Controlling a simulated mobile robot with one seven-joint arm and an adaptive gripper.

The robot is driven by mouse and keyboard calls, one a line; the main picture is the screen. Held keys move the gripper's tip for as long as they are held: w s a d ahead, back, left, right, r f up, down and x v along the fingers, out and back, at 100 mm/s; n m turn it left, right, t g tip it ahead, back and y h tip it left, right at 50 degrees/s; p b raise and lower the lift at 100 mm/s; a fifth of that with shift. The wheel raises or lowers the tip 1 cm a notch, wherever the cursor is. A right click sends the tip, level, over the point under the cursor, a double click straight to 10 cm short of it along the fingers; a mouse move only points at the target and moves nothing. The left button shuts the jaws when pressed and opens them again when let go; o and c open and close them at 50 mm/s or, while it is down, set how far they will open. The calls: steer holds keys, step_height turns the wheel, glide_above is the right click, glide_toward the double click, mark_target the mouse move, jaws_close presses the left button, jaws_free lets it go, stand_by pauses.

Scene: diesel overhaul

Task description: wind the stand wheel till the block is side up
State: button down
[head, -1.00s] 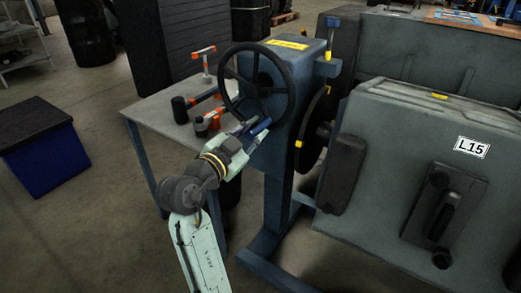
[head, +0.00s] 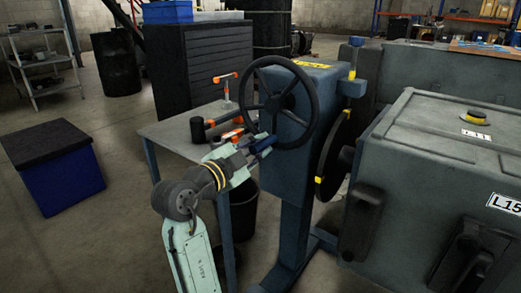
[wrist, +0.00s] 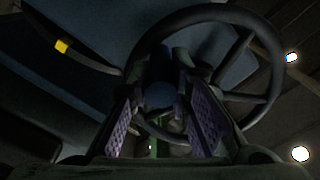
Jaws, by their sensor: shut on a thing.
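The stand wheel (head: 310,121) is a dark spoked hand wheel on the near-left side of the blue stand (head: 287,183). My gripper (head: 264,146) is at the lower left of its rim, shut on the wheel's blue handle (wrist: 160,95), which shows between the purple finger pads in the wrist view. The big grey block (head: 418,180) hangs at the stand's right, beyond a dark disc (head: 334,150) with yellow marks. Its upper face bears the label L11 (head: 476,134) and a yellow-topped cap; the face toward me bears L15 (head: 505,203). Its exact tilt is hard to tell.
A grey table (head: 172,129) with orange-and-black tools stands behind my gripper. A blue crate with a black lid (head: 52,168) is on the floor at left. A black bucket (head: 242,211) is under the table. The floor at front left is clear.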

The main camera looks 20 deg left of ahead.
steer(key=shift+a+f, duration=0.15)
steer(key=shift+a, duration=0.1)
steer(key=c, duration=1.4)
jaws_free()
steer(key=shift+c, duration=0.2)
steer(key=shift+d, duration=0.15)
steer(key=v, duration=1.2)
